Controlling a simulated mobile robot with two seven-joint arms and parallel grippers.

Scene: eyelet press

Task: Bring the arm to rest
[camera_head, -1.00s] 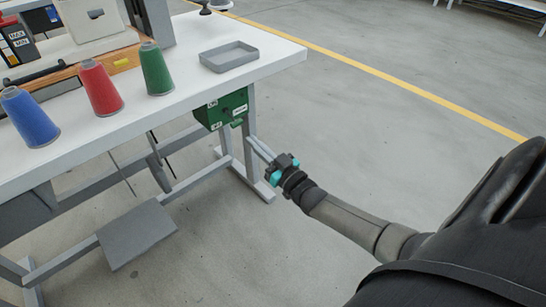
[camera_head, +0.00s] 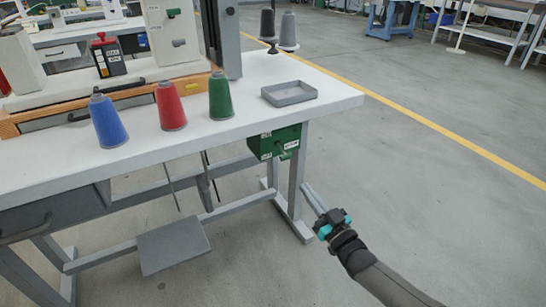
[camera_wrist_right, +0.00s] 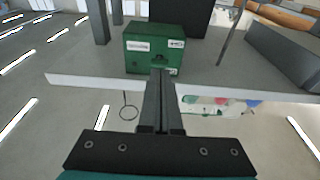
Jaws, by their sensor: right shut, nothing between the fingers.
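My right gripper (camera_head: 312,197) is shut and empty. It is held out in front of the table, below and to the right of the green box (camera_head: 277,143) under the tabletop, with a visible gap to it in the head view. In the right wrist view, the shut fingers (camera_wrist_right: 160,78) point toward the green box (camera_wrist_right: 153,42), which has white labels. My right arm comes in from the lower right. My left gripper is not in view.
The white table (camera_head: 235,128) carries blue (camera_head: 107,122), red (camera_head: 170,106) and green (camera_head: 220,97) thread cones and a grey tray (camera_head: 289,93). A grey pedal (camera_head: 173,246) hangs below. The floor right of the table is open, with a yellow line (camera_head: 440,128).

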